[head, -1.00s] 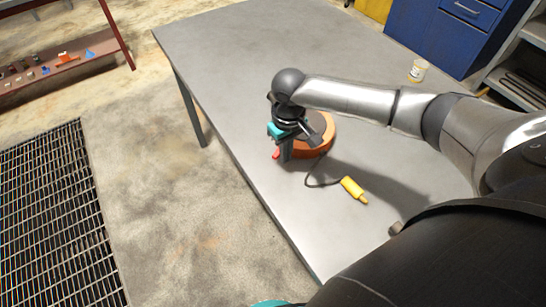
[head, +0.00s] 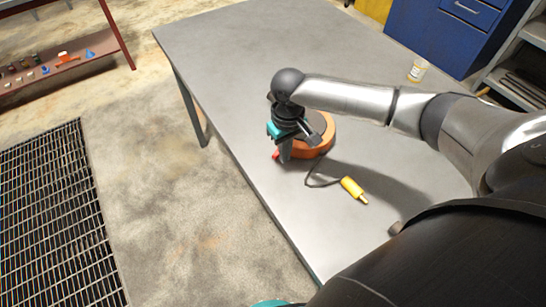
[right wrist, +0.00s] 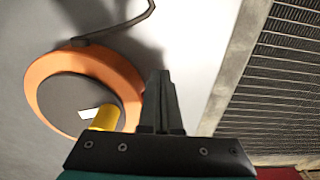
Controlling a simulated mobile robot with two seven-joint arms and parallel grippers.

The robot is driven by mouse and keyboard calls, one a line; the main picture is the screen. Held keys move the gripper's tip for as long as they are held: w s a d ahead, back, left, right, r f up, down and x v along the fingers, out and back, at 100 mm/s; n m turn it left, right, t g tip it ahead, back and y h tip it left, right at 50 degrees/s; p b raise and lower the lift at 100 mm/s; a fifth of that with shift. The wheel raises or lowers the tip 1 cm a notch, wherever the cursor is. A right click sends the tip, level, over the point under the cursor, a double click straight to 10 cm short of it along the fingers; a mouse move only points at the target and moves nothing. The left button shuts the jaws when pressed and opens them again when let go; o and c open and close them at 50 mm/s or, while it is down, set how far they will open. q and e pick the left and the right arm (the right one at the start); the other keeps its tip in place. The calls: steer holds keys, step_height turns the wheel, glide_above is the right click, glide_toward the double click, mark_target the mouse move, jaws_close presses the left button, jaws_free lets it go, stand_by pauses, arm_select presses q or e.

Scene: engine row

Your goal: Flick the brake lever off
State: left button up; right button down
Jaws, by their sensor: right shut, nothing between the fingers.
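An orange round device (head: 322,140) with a dark grey top sits on the grey table near its left edge. It also shows in the right wrist view (right wrist: 42,92), with a yellow cylinder (right wrist: 105,118) at its dark disc. My right gripper (head: 285,158) is shut and empty, pointing down at the device's left side. In the right wrist view its closed fingers (right wrist: 158,78) are just beside the orange rim; contact cannot be told. A small red part (head: 276,154), possibly the lever's tip, shows right beside the fingers, partly hidden by them. My left gripper is out of view.
A black cable runs from the device to a yellow handle (head: 353,188) on the grey table (head: 250,60). A small jar (head: 418,70) stands at the far right, by a blue cabinet (head: 430,35). The table's far half is clear. A floor grate (head: 60,220) lies left.

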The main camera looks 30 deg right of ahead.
steer(key=shift+w+a, duration=0.3)
steer(key=shift+w, duration=0.35)
steer(key=shift+w+a, duration=0.25)
steer(key=shift+w, duration=0.4)
steer(key=r+p, duration=0.2)
steer(key=p, duration=0.1)
steer(key=r+p, duration=0.2)
steer(key=p, duration=0.1)
steer(key=r+p, duration=0.3)
steer(key=shift+s+d+r, duration=0.1)
steer(key=shift+s+d, duration=0.15)
steer(key=shift+s, duration=0.15)
steer(key=shift+s, duration=0.1)
